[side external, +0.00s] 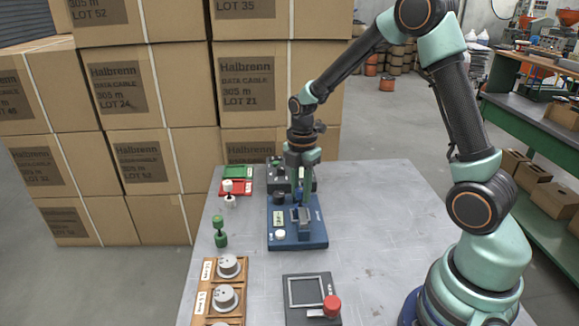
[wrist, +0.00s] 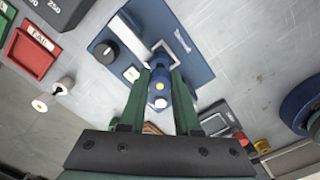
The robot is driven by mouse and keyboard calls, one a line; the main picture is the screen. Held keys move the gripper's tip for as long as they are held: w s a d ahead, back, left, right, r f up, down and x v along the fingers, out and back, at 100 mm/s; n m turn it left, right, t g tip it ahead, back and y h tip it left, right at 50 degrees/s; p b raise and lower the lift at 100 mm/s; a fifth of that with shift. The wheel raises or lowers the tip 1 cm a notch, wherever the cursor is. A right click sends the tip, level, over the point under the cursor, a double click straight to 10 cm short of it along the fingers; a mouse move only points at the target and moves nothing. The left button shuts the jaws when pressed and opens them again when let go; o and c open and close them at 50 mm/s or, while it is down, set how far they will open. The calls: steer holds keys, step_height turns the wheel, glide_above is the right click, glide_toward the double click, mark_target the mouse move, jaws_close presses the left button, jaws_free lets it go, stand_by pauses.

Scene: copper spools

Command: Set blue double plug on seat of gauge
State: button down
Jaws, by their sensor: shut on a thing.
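The blue double plug (wrist: 160,75) is between my gripper's two green fingers in the wrist view, with a yellow spot on its near end. My gripper (wrist: 162,72) is shut on it. In the side view my gripper (side external: 304,200) points down over the blue gauge (side external: 312,238); the plug cannot be made out there. The gauge also shows in the wrist view (wrist: 195,68), with a black knob, a small label and a pale frame behind the plug. The fingers and plug hide part of the gauge, and I cannot tell whether the plug touches its seat.
A green double plug (side external: 220,232) and a white one (side external: 230,198) stand left of the gauge. A red tray (side external: 240,188) lies behind. A wooden rack (side external: 208,272) and a dark framed device (side external: 295,318) with a red knob are in front.

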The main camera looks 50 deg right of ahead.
steer(key=shift+f, duration=0.25)
steer(key=c, duration=0.6)
jaws_free()
step_height(320, 180, up, 12)
steer(key=f, duration=0.1)
steer(key=shift+s+a+r+m+t, duration=1.05)
steer(key=shift+s+m, duration=0.9)
steer(key=shift+m, duration=1.05)
steer(key=shift+s+a+r+m+t, duration=0.8)
steer(key=shift+s+a+r+m, duration=0.45)
steer(key=shift+s+m, duration=1.25)
steer(key=shift+s+a+r+m+t, duration=1)
steer(key=shift+s+a+m, duration=0.4)
steer(key=shift+m, duration=2.1)
steer(key=shift+d, duration=0.1)
